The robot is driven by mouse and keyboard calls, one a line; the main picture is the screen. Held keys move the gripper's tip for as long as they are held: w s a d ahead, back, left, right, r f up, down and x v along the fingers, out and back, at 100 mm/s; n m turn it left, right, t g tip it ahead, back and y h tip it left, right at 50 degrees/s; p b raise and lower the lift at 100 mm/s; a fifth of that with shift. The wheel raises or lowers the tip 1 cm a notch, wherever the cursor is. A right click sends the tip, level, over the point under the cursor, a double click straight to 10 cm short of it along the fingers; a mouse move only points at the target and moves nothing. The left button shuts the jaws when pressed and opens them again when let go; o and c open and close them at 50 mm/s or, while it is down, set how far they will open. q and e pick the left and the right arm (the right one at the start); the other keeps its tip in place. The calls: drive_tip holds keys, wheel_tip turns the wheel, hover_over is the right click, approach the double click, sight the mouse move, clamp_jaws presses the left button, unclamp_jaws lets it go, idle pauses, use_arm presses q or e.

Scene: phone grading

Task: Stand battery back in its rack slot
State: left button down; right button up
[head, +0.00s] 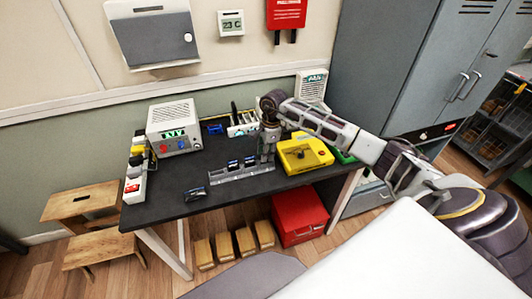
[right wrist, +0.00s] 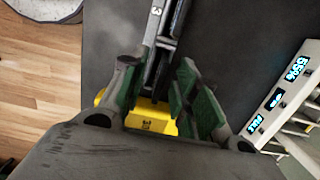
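The grey slotted rack (head: 240,174) stands near the front of the dark table. Dark, blue-topped pieces (head: 233,165) stand in it; I cannot tell which is the task's battery. My right gripper (head: 267,158) points down at the rack's right end. In the right wrist view its green-padded fingers (right wrist: 160,88) stand apart on either side of the rack's end (right wrist: 165,35), marked "3". No battery shows clearly between the fingers. The palm hides part of that view. My left gripper is not in view.
A yellow case (head: 305,153) sits close to the right of the gripper. A power unit (head: 174,127) stands at the back left. A charger with lit displays (head: 243,129) is behind the rack. A small dark device (head: 195,193) lies left of the rack. The front-left tabletop is mostly clear.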

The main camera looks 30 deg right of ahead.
drive_tip(key=shift+r, duration=0.15)
wheel_tip(320, 180, up, 12)
drive_tip(key=d, duration=0.1)
drive_tip(key=shift+s+d+f, duration=0.15)
drive_tip(key=shift+d+f, duration=0.05)
idle(0.5)
idle(0.5)
